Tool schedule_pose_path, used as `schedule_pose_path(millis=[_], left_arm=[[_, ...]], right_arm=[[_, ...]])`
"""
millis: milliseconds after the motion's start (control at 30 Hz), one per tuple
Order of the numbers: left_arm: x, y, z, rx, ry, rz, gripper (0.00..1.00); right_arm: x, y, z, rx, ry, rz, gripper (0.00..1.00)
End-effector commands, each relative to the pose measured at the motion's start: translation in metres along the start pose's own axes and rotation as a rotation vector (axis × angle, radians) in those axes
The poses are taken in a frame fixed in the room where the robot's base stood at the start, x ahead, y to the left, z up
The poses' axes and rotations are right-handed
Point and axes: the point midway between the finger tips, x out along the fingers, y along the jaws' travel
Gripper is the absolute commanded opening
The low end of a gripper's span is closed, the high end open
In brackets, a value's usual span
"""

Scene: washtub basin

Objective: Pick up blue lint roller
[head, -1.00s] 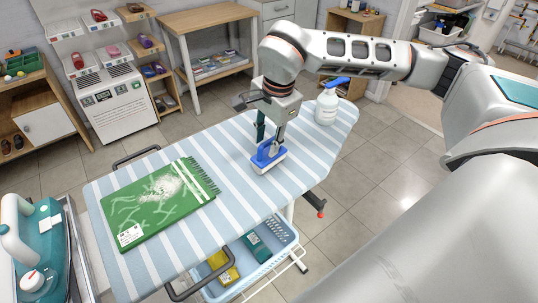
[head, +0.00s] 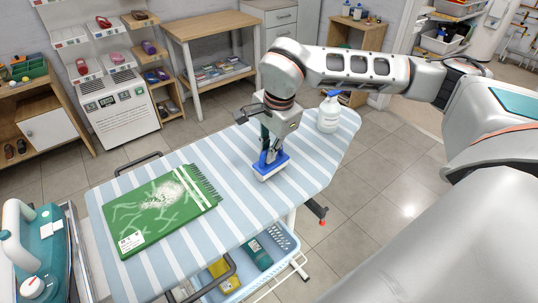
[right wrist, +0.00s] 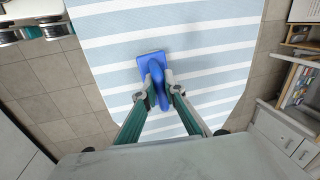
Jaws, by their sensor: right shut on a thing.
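The blue lint roller (head: 272,166), with a pale underside, is on the blue-and-white striped ironing board (head: 232,170), right of the green towel.
A green fringed towel (head: 140,222) with whitish lint lies on the board's left part. A white spray bottle (head: 328,112) stands behind the roller to the right. A pale blue basket (head: 283,237) hangs below the board. A teal iron (head: 38,255) is at lower left.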

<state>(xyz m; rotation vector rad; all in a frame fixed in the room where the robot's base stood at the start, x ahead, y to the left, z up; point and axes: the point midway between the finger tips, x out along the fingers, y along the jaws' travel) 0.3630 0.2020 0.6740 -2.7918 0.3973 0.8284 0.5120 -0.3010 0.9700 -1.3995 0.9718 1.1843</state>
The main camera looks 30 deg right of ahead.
Motion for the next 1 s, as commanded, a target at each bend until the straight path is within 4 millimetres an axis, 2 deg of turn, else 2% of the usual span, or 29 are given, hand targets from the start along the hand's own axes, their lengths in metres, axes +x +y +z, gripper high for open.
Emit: schedule_pose_path(millis=[167, 267, 500, 700, 833, 1000], left_arm=[[0.0, 0.0, -0.001, 0.0, 0.0, 0.0, 0.4], [-0.001, 0.0, -0.001, 0.0, 0.0, 0.0, 0.4], [-0.002, -0.001, -0.004, 0.0, 0.001, 0.0, 0.4], [-0.004, -0.001, -0.007, 0.0, 0.002, -0.001, 0.4], [-0.004, -0.001, -0.008, 0.0, 0.003, -0.001, 0.4], [-0.005, -0.001, -0.009, 0.0, 0.003, -0.001, 0.4]], right_arm=[[-0.018, -0.005, 0.0, 0.0, 0.0, -0.005, 0.0], [-0.038, -0.01, 0.0, 0.001, 0.001, -0.008, 0.0], [-0.107, -0.023, 0.0, 0.001, 0.001, -0.009, 0.0], [-0.155, -0.032, 0.0, 0.001, 0.001, -0.006, 0.0], [-0.176, -0.035, 0.0, 0.001, 0.0, -0.004, 0.0], [-0.191, -0.038, 0.0, 0.0, 0.0, -0.003, 0.0]])
